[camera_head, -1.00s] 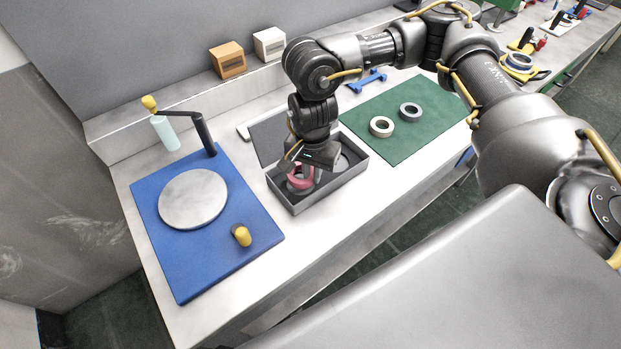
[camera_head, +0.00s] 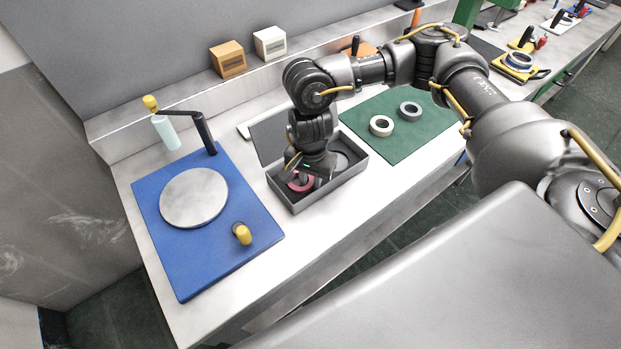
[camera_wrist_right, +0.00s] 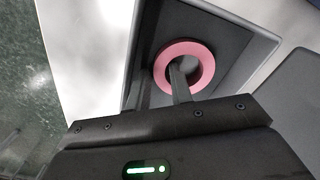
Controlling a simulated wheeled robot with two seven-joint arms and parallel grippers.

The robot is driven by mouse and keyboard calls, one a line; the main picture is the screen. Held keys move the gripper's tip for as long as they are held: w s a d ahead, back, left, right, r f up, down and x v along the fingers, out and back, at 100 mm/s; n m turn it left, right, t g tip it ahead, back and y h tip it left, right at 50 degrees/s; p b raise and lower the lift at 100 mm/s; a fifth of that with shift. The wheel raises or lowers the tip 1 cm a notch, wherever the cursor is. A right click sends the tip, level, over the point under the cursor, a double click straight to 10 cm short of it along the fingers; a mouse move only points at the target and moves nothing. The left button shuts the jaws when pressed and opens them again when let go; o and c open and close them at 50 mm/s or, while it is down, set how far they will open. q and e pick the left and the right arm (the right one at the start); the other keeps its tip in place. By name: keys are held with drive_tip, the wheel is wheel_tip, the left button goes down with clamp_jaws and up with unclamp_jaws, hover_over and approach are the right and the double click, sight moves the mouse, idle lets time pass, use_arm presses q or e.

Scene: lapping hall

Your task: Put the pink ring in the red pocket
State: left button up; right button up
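The pink ring (camera_head: 301,186) is at the left end of the grey box (camera_head: 331,197). My right gripper (camera_head: 306,176) points down into that end of the box. In the right wrist view the pink ring (camera_wrist_right: 205,56) shows from above, with one finger inside its hole and the other outside its rim. The right gripper (camera_wrist_right: 163,72) looks shut on the ring's wall. Whether the ring touches the box floor I cannot tell. No red pocket shows clearly; the ring and gripper cover that end. My left gripper is not in view.
A green mat (camera_head: 396,145) with a white ring (camera_head: 381,118) and a grey ring (camera_head: 404,109) lies right of the box. A blue board (camera_head: 183,262) with a round plate (camera_head: 193,190) and an upright crank (camera_head: 205,133) lies left.

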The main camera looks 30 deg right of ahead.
sight(310, 183)
drive_tip(key=shift+r, duration=0.1)
drive_tip(key=shift+r, duration=0.3)
wheel_tip(310, 183, up, 12)
drive_tip(key=shift+f+b, duration=0.25)
drive_tip(key=shift+b, duration=0.2)
